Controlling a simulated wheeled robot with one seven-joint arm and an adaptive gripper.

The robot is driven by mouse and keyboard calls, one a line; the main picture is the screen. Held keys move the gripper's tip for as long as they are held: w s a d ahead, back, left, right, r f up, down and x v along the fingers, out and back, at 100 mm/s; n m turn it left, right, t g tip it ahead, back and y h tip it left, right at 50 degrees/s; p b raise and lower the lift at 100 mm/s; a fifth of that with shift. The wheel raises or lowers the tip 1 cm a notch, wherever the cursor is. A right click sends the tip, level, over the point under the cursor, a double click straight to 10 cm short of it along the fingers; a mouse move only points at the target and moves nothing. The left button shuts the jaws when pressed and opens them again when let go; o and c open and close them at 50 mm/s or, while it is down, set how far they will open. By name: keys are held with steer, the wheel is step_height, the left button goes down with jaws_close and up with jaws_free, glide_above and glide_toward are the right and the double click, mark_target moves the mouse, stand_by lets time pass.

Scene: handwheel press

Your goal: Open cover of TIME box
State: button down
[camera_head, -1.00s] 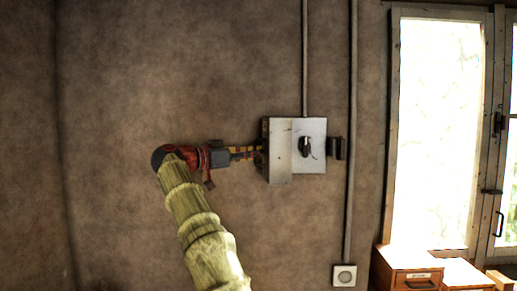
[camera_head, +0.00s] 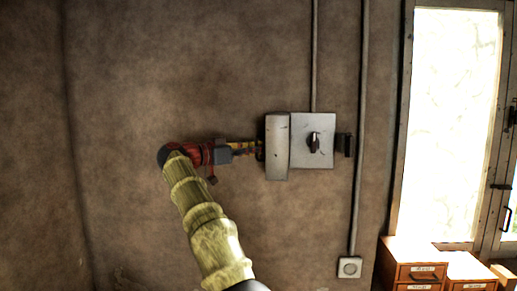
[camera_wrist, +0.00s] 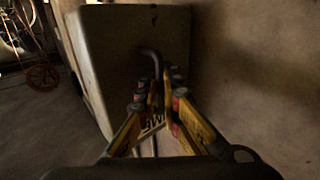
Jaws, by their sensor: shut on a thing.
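The grey metal box (camera_head: 326,155) is fixed on the wall, with a dark knob (camera_head: 314,142) on its front. A lighter panel (camera_head: 277,150), probably its cover, stands along the left part and reaches lower than the front face. My gripper (camera_head: 258,150) comes from the left and meets the box's left side. In the wrist view, its yellow fingers (camera_wrist: 155,95) are shut on a dark bent handle (camera_wrist: 151,57) beside the pale box wall (camera_wrist: 115,50). The grip itself is partly hidden.
A dark bracket-like part (camera_head: 345,145) sticks out at the box's right. Conduits (camera_head: 360,110) run along the wall, with a small socket or switch (camera_head: 349,267) below. Wooden drawers (camera_head: 417,266) and a bright window (camera_head: 450,120) are at the right. The wall left of my arm is bare.

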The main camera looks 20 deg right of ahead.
steer(key=shift+a+f, duration=0.1)
steer(key=shift+f, duration=0.05)
steer(key=c, duration=2.4)
jaws_free()
steer(key=shift+o, duration=0.4)
steer(key=shift+w+a, duration=0.1)
steer(key=shift+a, duration=0.1)
steer(key=shift+d, duration=0.15)
steer(key=v, duration=1.2)
